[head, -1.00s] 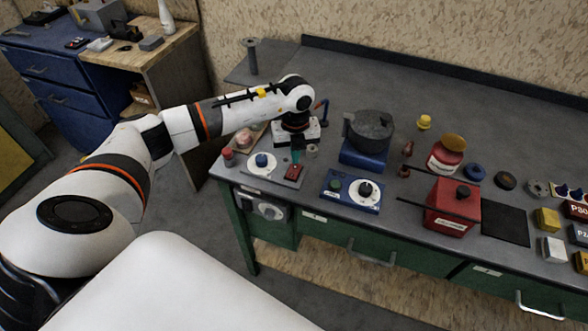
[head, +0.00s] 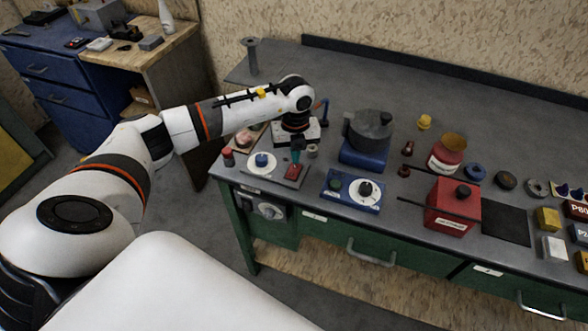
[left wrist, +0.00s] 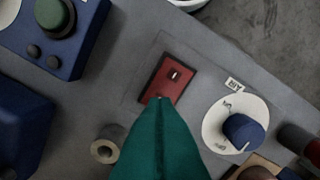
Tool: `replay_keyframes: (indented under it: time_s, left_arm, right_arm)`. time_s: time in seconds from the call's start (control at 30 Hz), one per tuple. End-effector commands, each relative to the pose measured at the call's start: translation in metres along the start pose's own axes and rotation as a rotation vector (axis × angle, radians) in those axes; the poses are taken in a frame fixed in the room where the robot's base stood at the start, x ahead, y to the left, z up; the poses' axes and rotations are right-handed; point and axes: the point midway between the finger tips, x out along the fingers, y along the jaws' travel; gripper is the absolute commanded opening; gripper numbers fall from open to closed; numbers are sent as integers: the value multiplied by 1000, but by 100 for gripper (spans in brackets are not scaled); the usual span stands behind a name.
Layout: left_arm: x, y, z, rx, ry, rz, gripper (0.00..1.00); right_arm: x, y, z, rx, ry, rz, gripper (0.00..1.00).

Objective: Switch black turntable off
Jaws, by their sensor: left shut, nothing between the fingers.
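A dark round drum (head: 370,129) with a side handle sits on a blue base (head: 363,156) at mid-table; it may be the black turntable, but I cannot tell for sure. A red switch plate (head: 293,172) lies on a flat grey panel near the table's left front; in the left wrist view the red plate (left wrist: 168,80) has a small light mark on it. My left gripper (head: 296,157) is shut and empty, pointing down. In the left wrist view its teal fingertips (left wrist: 160,103) overlap the plate's lower edge; contact is unclear. My right gripper is out of view.
Beside the switch is a blue knob (head: 262,160) on a white dial. A blue box (head: 351,190) with a green button and a dial stands to its right. Further right are a red box (head: 452,207) and several small pieces. The back of the table is clear.

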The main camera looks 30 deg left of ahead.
Motion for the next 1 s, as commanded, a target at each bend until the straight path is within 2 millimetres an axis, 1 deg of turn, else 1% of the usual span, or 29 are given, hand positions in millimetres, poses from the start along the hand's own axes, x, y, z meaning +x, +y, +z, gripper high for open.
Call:
replay_keyframes:
  time_s: [1.0]
  left_arm:
    - [16,0,0,0,0,0,0]
  right_arm:
    - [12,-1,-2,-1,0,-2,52]
